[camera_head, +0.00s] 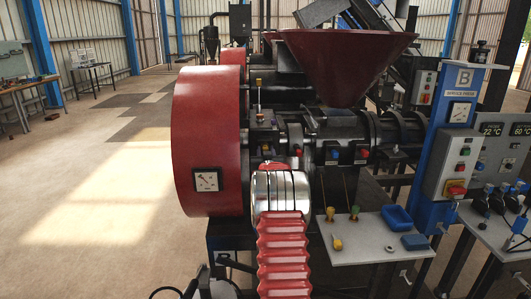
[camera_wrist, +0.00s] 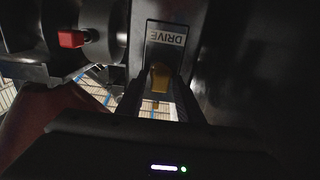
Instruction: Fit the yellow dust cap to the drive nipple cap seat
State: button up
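In the wrist view a yellow piece (camera_wrist: 161,78), which looks like the dust cap, sits between the two dark fingers of my gripper (camera_wrist: 162,84). The fingers appear to be closed on its sides. A small yellow part shows below it. Just beyond is a dark block with a white DRIVE label (camera_wrist: 166,38), upside down in this view. The cap seat itself is hidden or too dark to make out, and I cannot tell whether the cap touches it. In the head view my gripper is hidden behind my arm and the machine.
A red knob (camera_wrist: 71,39) on a dark fitting is close by at left in the wrist view. The head view shows the red press drum (camera_head: 208,120), a red hopper (camera_head: 345,60), and a side table (camera_head: 375,245) with yellow and green pieces and blue trays. Open floor lies left.

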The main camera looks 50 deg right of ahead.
jog(key=shift+o, duration=0.9)
jog(key=v, duration=1.3)
jog(key=shift+s+a, duration=0.25)
jog(key=shift+s, duration=0.05)
jog(key=shift+f, duration=0.15)
